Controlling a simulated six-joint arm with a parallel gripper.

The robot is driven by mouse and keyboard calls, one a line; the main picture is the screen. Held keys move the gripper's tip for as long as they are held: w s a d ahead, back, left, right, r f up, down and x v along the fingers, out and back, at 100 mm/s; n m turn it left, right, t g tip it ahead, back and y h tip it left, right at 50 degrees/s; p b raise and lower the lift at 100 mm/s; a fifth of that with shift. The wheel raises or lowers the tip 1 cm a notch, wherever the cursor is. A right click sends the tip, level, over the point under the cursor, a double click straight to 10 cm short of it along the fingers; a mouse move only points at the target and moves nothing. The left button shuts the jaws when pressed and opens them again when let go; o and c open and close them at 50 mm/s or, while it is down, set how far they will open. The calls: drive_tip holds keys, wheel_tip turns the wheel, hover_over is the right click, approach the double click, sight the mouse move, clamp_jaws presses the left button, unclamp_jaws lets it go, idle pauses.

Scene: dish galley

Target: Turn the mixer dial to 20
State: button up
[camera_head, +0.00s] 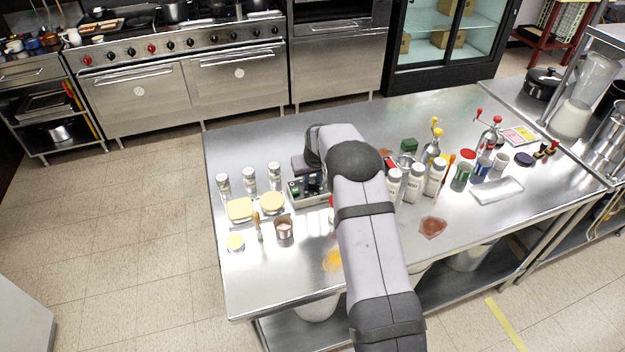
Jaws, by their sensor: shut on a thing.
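The mixer (310,201) looks like a small metal box with a dark panel and green parts. It stands on the steel table just left of my arm. My gripper (308,181) reaches down over the mixer and is shut on its dial. The wrist and the dark gripper body cover the dial and most of the fingers. I cannot read the dial's setting or a scale at this size.
Several shakers (249,179) and two yellow-topped containers (240,209) stand left of the mixer, with a copper cup (284,228) in front. White bottles (414,183) stand close right of my arm. The steel table's (270,290) front left is clear.

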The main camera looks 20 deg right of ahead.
drive_tip(key=m+b, duration=0.1)
drive_tip(key=m+h+b, duration=0.1)
drive_tip(key=m+b, duration=0.1)
drive_tip(key=shift+w+a+f, duration=0.1)
drive_tip(key=shift+a+f, duration=0.05)
drive_tip(key=shift+f, duration=0.05)
drive_tip(key=m+g+h+b, duration=0.1)
drive_tip(key=m+b, duration=0.1)
drive_tip(key=m, duration=0.1)
drive_tip(key=shift+r+m+h, duration=0.1)
drive_tip(key=shift+m+h, duration=0.2)
drive_tip(key=shift+m, duration=0.1)
drive_tip(key=m, duration=0.1)
drive_tip(key=m+g, duration=0.1)
drive_tip(key=shift+w+r+m+h, duration=0.1)
drive_tip(key=shift+r+m+h, duration=0.1)
drive_tip(key=shift+m+h, duration=0.1)
drive_tip(key=shift+m+g+p, duration=0.4)
drive_tip(key=shift+m+p, duration=0.05)
drive_tip(key=shift+m, duration=0.65)
drive_tip(key=shift+m+h, duration=0.3)
drive_tip(key=o, duration=1.1)
drive_tip(key=shift+c, duration=0.2)
